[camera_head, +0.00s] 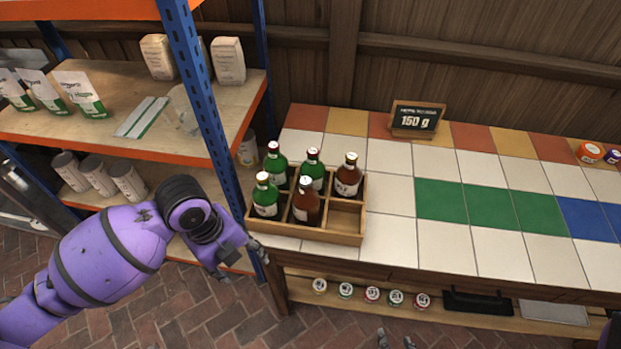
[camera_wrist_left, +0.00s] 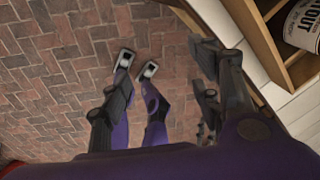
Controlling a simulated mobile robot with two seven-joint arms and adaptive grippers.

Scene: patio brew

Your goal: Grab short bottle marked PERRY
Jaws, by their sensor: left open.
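A wooden crate (camera_head: 290,231) on the tiled counter holds three green bottles, at the back left (camera_head: 276,165), front left (camera_head: 265,198) and back middle (camera_head: 313,172). It also holds two brown bottles, at the back right (camera_head: 348,179) and front middle (camera_head: 306,206). Its front right compartment is empty. I cannot read PERRY on any label. In the left wrist view, a dark bottle's white label (camera_wrist_left: 304,26) ends in "OUT". My left gripper (camera_head: 246,262) is open and empty, beside the crate's front left corner, apart from the bottles.
The blue shelf post (camera_head: 196,95) stands close to my left arm. Several caps or small tins line the low shelf (camera_head: 470,307) under the counter. A "150 g" sign (camera_head: 416,119) stands behind the crate. The counter's middle is clear.

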